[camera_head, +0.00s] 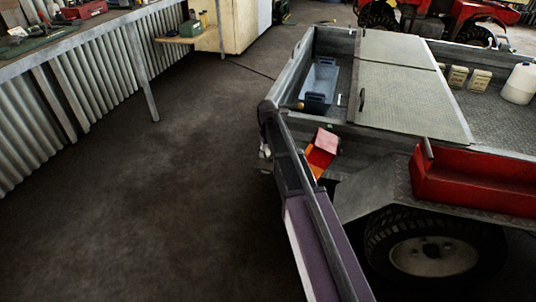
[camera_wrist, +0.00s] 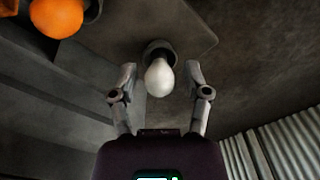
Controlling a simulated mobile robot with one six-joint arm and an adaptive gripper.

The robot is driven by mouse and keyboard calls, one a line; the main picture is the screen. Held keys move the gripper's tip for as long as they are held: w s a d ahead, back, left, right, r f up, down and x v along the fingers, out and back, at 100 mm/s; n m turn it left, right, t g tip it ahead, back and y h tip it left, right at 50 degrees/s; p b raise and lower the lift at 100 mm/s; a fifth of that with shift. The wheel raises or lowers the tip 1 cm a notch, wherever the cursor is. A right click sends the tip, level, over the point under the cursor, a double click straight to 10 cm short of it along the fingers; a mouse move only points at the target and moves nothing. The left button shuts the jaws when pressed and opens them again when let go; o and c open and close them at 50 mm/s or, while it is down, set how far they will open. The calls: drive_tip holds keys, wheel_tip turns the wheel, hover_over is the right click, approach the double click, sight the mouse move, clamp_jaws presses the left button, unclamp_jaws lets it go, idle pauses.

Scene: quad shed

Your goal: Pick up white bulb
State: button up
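The white bulb (camera_wrist: 158,77) shows in the wrist view, with its rounded end toward me and its base in a dark round socket (camera_wrist: 159,48). My gripper (camera_wrist: 160,72) is open, with one finger on each side of the bulb. There are gaps between the fingers and the bulb on both sides, and nothing is held. In the head view neither the bulb nor my fingers can be made out.
A grey plate (camera_wrist: 195,30) surrounds the socket. An orange round lamp (camera_wrist: 57,14) is at upper left. In the head view, a red and orange tail light (camera_head: 322,150) sits on the trailer (camera_head: 345,132) beside my arm. Open floor (camera_head: 150,215) lies left.

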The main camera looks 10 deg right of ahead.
drive_tip(key=c, duration=0.4)
drive_tip(key=shift+r, duration=0.15)
wheel_tip(320, 180, up, 3)
drive_tip(key=p, duration=0.3)
drive_tip(key=shift+r+p, duration=0.2)
drive_tip(key=shift+p, duration=0.1)
drive_tip(key=s+r+p, duration=0.1)
drive_tip(key=s, duration=1.5)
drive_tip(key=shift+r, duration=0.15)
